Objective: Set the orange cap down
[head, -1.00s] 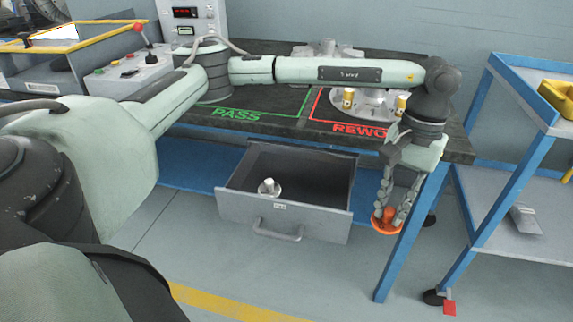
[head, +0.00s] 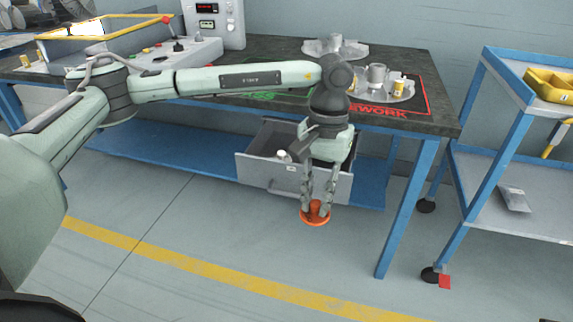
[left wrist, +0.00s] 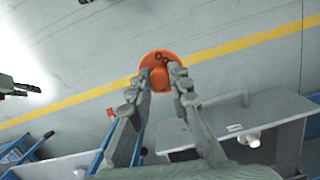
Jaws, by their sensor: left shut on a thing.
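My left gripper (head: 317,190) points down and is shut on the orange cap (head: 315,216), a round flanged piece with a raised middle. It holds the cap in front of the open grey drawer (head: 262,172), below the bench top. In the left wrist view the cap (left wrist: 158,62) sits between the fingertips, with the floor behind it. A dark two-pronged shape (left wrist: 14,87) at that view's left edge may be my right gripper; its opening is unclear.
The bench top (head: 425,70) carries metal flanged parts (head: 335,46) near the red REWORK outline. A small white-topped part (head: 282,156) is in the drawer. A blue-framed cart (head: 490,185) stands at right. The floor in front is clear, with a yellow line.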

